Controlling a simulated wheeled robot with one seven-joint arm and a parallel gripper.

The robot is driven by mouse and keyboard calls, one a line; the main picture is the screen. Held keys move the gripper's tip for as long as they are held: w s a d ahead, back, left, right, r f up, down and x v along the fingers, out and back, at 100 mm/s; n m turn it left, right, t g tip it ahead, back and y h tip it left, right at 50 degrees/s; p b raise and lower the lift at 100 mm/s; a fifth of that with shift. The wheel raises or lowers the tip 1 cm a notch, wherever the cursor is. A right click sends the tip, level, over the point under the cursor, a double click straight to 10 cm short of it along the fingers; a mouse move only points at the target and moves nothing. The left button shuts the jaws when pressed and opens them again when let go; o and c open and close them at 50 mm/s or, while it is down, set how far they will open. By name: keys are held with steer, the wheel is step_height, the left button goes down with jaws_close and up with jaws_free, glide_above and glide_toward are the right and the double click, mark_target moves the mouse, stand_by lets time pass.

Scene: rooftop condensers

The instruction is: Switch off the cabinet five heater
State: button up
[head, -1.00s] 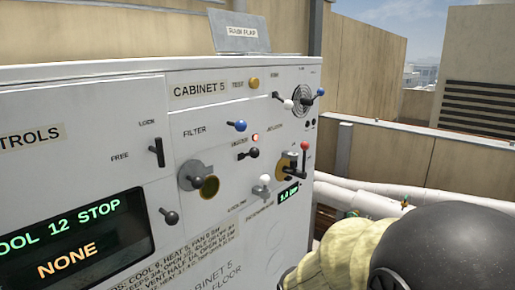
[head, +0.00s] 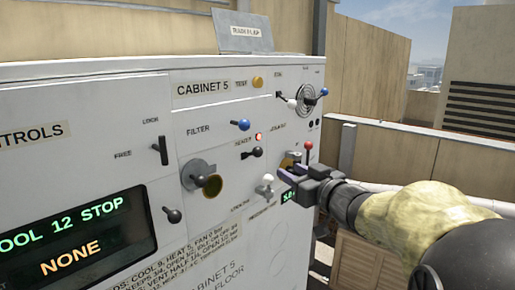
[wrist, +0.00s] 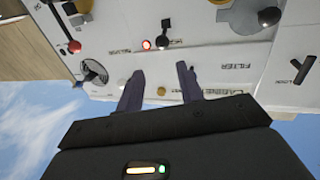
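The white panel labelled CABINET 5 (head: 203,89) fills the left and middle of the head view. The heater switch (head: 251,153), a short black-knobbed lever, sits under a small label, and its red lamp (head: 258,137) is lit. In the wrist view the heater switch (wrist: 164,40) and glowing lamp (wrist: 146,44) show beyond the fingertips, near the middle. My gripper (head: 287,172) is in front of the panel, right of and below the switch in the head view. In the wrist view my gripper (wrist: 159,71) has its two fingers apart with nothing between them.
Nearby are a blue-knobbed filter lever (head: 241,125), a red-knobbed lever (head: 308,147), a white-knobbed lever (head: 267,183), a round dark-handled fitting (head: 205,182) and a yellow test button (head: 257,82). White pipes and a wooden crate (head: 360,262) lie at right.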

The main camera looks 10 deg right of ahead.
mark_target(258, 153)
steer(key=shift+s+a+r+y, duration=0.1)
steer(key=shift+r+y, duration=0.1)
steer(key=shift+y, duration=0.1)
steer(key=p+x, duration=0.4)
steer(key=x, duration=1.3)
steer(key=shift+w+f+p, duration=0.15)
steer(key=shift+w+p, duration=0.1)
steer(key=shift+p, duration=0.15)
steer(key=shift+c, duration=0.5)
jaws_close()
